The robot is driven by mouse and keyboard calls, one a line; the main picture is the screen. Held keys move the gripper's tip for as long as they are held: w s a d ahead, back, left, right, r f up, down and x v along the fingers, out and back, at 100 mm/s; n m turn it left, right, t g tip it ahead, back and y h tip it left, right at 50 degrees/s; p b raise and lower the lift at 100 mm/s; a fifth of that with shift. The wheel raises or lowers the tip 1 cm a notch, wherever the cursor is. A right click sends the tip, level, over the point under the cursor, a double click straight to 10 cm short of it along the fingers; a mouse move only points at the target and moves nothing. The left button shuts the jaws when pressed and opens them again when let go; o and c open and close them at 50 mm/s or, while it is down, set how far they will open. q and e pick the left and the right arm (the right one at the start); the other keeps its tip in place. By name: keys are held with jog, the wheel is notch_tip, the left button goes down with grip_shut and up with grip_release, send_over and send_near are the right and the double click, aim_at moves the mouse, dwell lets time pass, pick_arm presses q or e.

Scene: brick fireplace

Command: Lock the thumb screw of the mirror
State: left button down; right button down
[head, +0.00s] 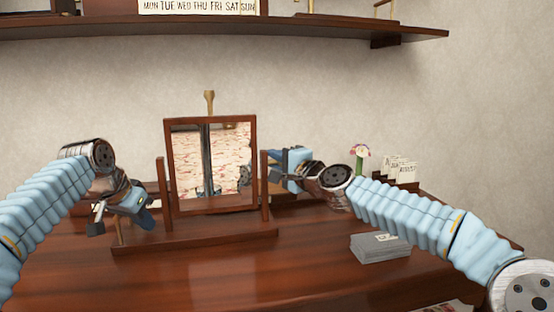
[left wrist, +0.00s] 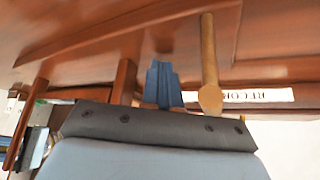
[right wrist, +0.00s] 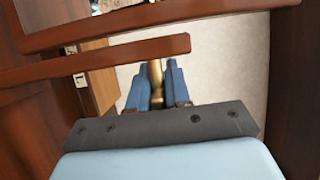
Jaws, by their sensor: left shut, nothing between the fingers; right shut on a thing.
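The mirror (head: 211,163) stands in a dark wooden frame between two posts on a wooden base (head: 195,240) on the desk. My right gripper (head: 280,163) is beside the right post. In the right wrist view its blue fingers (right wrist: 159,85) are shut on a brass thumb screw (right wrist: 156,73), partly hidden between them. A wooden post (right wrist: 95,61) shows just beyond. My left gripper (head: 145,216) is left of the mirror, near the left post (head: 162,183). In the left wrist view its fingers (left wrist: 163,84) are shut and empty, beside a post (left wrist: 124,82).
A gold-coloured stick (head: 209,102) rises behind the mirror; the left wrist view shows a similar stick (left wrist: 209,60). A stack of grey cards (head: 380,247), a flower (head: 360,154) and upright cards (head: 400,168) are at right. A shelf (head: 220,27) hangs above. The desk front (head: 200,285) is clear.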

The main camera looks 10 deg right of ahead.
pick_arm(q)
jog(key=shift+f, duration=0.2)
pick_arm(e)
jog(key=shift+s+a+f+g, duration=0.1)
jog(key=shift+f+g, duration=0.1)
jog(key=shift+g, duration=0.1)
jog(key=c, duration=1.2)
grip_release()
jog(key=shift+c, duration=0.2)
jog(key=shift+o, duration=0.4)
jog(key=shift+r, duration=0.1)
jog(key=v, duration=1.2)
